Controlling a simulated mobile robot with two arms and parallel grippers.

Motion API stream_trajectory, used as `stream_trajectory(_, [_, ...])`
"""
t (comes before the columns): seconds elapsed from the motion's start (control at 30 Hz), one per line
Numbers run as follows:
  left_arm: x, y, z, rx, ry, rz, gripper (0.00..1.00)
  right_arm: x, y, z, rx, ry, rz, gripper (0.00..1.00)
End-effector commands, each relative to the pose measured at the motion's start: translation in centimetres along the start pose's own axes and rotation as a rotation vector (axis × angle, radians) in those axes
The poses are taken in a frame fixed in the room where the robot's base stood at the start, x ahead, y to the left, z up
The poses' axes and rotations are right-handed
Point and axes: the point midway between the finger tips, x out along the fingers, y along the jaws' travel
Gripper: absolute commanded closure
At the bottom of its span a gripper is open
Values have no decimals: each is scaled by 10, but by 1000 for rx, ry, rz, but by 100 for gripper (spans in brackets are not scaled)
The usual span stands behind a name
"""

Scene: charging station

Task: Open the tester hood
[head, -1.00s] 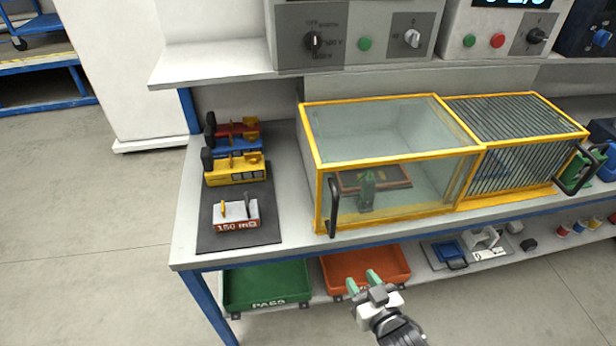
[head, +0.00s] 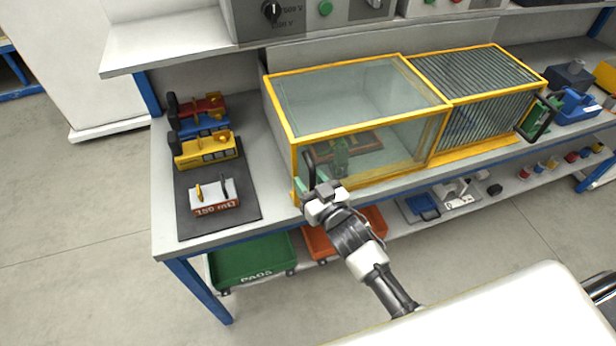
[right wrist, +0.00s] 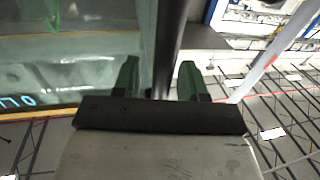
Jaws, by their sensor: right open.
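The tester hood (head: 345,100) is a clear box with a yellow frame on the bench, and it looks closed. Its black upright handle (head: 308,163) is at the front left corner. Inside, through the glass, are a brown board (head: 365,141) and a green fixture (head: 341,155). My right gripper (head: 314,186) is at the handle, with its green fingers open. In the right wrist view, the dark handle bar (right wrist: 170,40) runs between the open fingers (right wrist: 159,75), and I see no clear grip on it. My left gripper is not in view.
A yellow-framed barred cage (head: 480,95) with its own black handle adjoins the hood on the right. A dark mat (head: 240,224) with several coloured blocks lies to the left. Green (head: 252,262) and orange (head: 372,216) trays sit on the shelf below. A control shelf (head: 175,45) overhangs behind.

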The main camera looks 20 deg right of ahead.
Motion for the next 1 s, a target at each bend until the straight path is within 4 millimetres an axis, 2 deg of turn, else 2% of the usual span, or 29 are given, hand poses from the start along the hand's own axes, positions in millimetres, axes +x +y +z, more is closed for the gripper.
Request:
stream_trajectory(0.37, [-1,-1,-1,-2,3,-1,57,6,0,0,0,0,-1,59])
stream_trajectory(0.63, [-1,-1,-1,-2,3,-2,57,6,0,0,0,0,0,100])
stream_trajectory(1.0, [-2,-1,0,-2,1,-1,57,4,6,0,-1,-1,0,100])
